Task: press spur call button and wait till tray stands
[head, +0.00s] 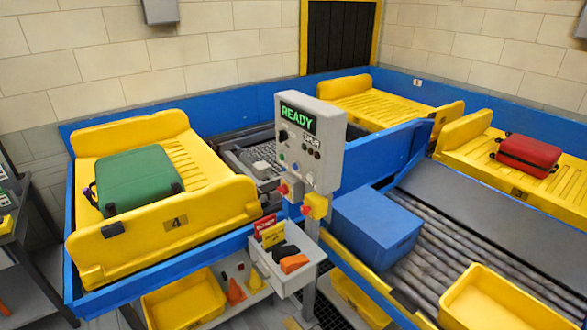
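A grey control box (312,140) stands on a post in the middle of the head view. Its screen (298,118) reads READY in green, and small knobs and buttons (296,165) sit on its front. Two small boxes with red buttons hang below it, a grey one (291,189) and a yellow one (316,206). I cannot tell which is the spur call button. A yellow tray marked 4 (190,222) holds a green suitcase (136,182) on the blue-framed conveyor at left. Neither of my grippers is in view.
More yellow trays stand behind, one empty (385,106) and one with a red suitcase (528,153). A blue bin (374,228) and a yellow bin (488,298) sit on rollers at right. A grey holder (290,275) with cards and small items hangs on the post.

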